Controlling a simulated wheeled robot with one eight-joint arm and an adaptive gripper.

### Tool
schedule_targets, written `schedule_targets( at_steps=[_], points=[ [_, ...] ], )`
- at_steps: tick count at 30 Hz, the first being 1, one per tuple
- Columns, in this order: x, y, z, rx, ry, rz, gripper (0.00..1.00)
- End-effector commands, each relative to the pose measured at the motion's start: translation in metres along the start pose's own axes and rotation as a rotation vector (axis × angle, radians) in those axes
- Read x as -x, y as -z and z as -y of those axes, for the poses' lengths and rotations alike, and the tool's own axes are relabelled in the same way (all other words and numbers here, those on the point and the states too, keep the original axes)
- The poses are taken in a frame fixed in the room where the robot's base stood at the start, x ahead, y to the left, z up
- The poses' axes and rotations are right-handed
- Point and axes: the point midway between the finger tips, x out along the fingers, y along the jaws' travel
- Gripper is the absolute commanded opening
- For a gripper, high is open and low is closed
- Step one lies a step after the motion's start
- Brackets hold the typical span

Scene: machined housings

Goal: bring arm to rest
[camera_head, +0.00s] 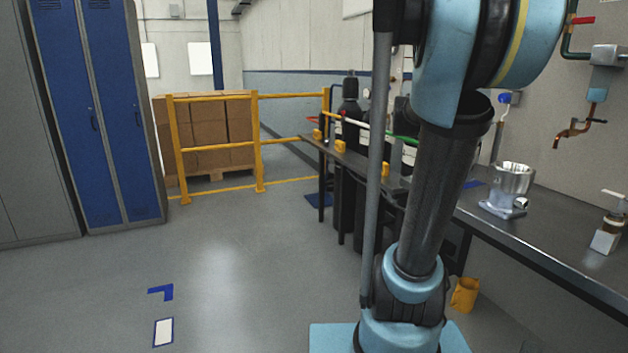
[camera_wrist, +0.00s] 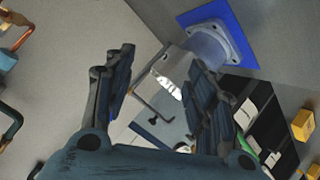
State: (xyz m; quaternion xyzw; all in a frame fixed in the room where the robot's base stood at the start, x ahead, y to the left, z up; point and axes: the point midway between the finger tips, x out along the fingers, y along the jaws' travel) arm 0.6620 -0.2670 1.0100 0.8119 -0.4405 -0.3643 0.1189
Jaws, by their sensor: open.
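My gripper (camera_wrist: 160,66) is open in the wrist view, with its two dark fingers spread apart. A grey metal housing (camera_wrist: 215,40) with a bolted flange and a shiny cylindrical body shows beyond the fingertips, over a blue square (camera_wrist: 240,20). The gap between the fingers overlaps its body in the picture; no finger is seen to grip it. In the head view a housing (camera_head: 512,180) stands on the dark bench (camera_head: 555,235). My gripper is out of the head view; my arm rises through its right half.
A dispenser bottle (camera_head: 607,232) stands at the bench's right. Copper pipework (camera_head: 575,130) is on the wall. A yellow container (camera_head: 465,295) is below the bench. Yellow railings (camera_head: 215,145) front stacked boxes (camera_head: 200,125). Blue lockers (camera_head: 105,110) stand left.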

Motion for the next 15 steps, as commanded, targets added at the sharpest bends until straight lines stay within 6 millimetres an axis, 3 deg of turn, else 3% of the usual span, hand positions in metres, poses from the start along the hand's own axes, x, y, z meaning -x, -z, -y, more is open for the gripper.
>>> schedule_targets(
  at_steps=[1,15],
  points=[
    [0.01,-0.024,0.008,0.015,0.04,0.034,0.51],
    [0.1,-0.236,0.09,0.225,0.495,0.344,0.51]
  ],
)
